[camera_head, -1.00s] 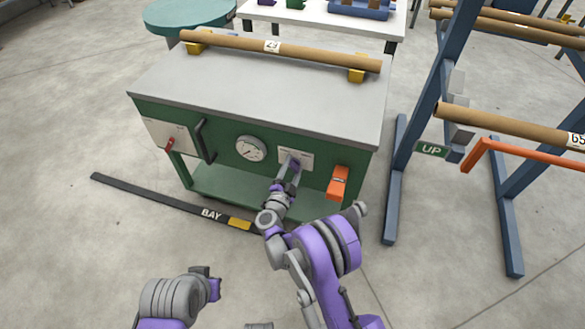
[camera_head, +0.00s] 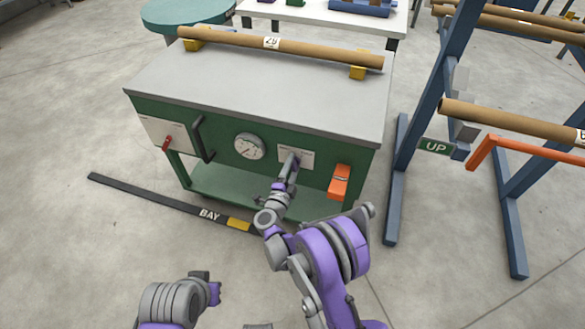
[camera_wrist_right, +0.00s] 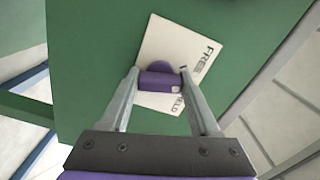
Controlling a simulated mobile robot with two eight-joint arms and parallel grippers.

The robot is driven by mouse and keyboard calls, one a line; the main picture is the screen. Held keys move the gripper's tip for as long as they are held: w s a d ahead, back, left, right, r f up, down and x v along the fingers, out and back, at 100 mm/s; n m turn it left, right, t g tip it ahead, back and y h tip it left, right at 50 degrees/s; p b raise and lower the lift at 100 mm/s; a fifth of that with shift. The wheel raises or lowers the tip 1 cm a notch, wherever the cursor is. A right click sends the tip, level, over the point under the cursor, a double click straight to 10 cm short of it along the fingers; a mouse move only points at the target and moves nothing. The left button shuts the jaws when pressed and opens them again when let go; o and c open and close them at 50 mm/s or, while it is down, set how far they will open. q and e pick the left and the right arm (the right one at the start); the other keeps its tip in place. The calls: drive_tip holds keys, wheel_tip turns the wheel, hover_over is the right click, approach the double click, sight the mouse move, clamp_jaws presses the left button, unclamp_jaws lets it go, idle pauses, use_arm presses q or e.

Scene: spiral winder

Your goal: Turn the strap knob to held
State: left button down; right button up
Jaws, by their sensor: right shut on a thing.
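The strap knob (camera_wrist_right: 160,83) is purple with a small pale mark at its right end. It sits on a white plate (camera_wrist_right: 160,45) on the green cabinet front. The plate reads FREE at its upper right and what looks like HELD, partly hidden, below the knob. My right gripper (camera_wrist_right: 160,85) is shut on the knob, one finger on each side. In the head view my right gripper (camera_head: 290,166) reaches the plate and mostly hides the knob. My left gripper (camera_head: 208,287) is low at the left, away from the cabinet; its fingers do not show clearly.
On the cabinet front are a round gauge (camera_head: 249,146), a black handle (camera_head: 202,139), a red lever (camera_head: 168,143) and an orange box (camera_head: 339,182). A cardboard tube (camera_head: 270,44) lies across the top (camera_head: 250,90). A blue rack (camera_head: 396,190) stands to the right.

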drive_tip(key=m+b, duration=0.1)
drive_tip(key=m, duration=0.4)
drive_tip(key=shift+m+b, duration=0.3)
drive_tip(key=m, duration=0.5)
drive_tip(key=shift+b, duration=0.4)
drive_tip(key=shift+m, duration=0.4)
drive_tip(key=o, duration=1.4)
drive_tip(key=shift+c, duration=0.2)
drive_tip(key=p+v, duration=0.1)
drive_tip(key=v, duration=0.9)
drive_tip(key=shift+s, duration=0.4)
drive_tip(key=shift+a+r, duration=0.1)
